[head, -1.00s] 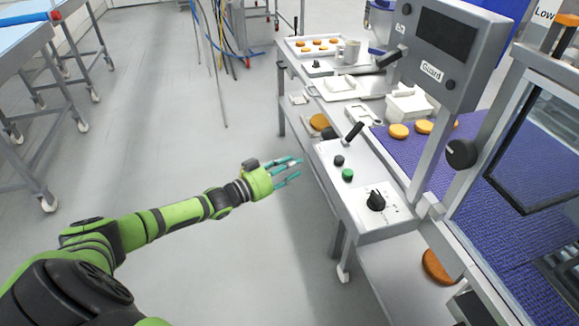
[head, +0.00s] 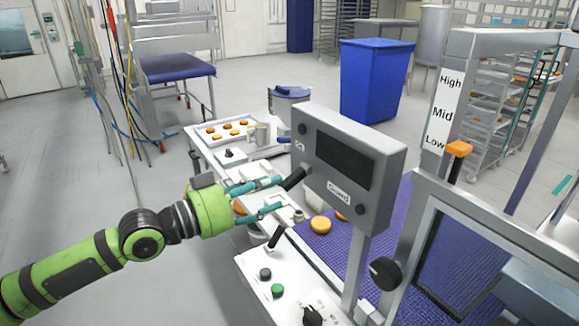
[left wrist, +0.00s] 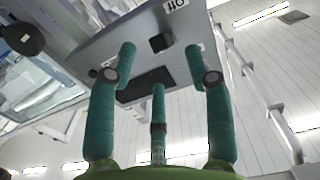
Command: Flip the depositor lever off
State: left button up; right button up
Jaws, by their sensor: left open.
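A black lever (head: 292,179) sticks out from the left side of the grey screen box (head: 385,160) in the head view. My left gripper (head: 268,196), green with teal fingers, is open and empty, with its fingertips just left of this lever. Whether they touch cannot be told. In the left wrist view, the open fingers (left wrist: 160,70) point at the grey box, which carries an upside-down "Off" label (left wrist: 176,3) and a black block (left wrist: 161,42), perhaps the lever end-on. A second black lever (head: 275,237) stands on the white control panel lower down. My right gripper is not in view.
The control panel (head: 250,265) has a black button, a green button (head: 277,291) and a black knob (head: 312,316). A white table (head: 200,150) with a tray and mug stands beyond.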

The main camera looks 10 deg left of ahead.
aim_at(286, 184)
pick_arm(q)
jog(key=w+d+p, duration=0.2)
jog(key=shift+d+r, duration=0.35)
jog(key=p+x, duration=0.1)
jog(key=x, duration=0.2)
jog(key=shift+w+f+p, duration=0.15)
jog(key=shift+f+p, duration=0.15)
jog(key=shift+p, duration=0.1)
jog(key=shift+a, duration=0.1)
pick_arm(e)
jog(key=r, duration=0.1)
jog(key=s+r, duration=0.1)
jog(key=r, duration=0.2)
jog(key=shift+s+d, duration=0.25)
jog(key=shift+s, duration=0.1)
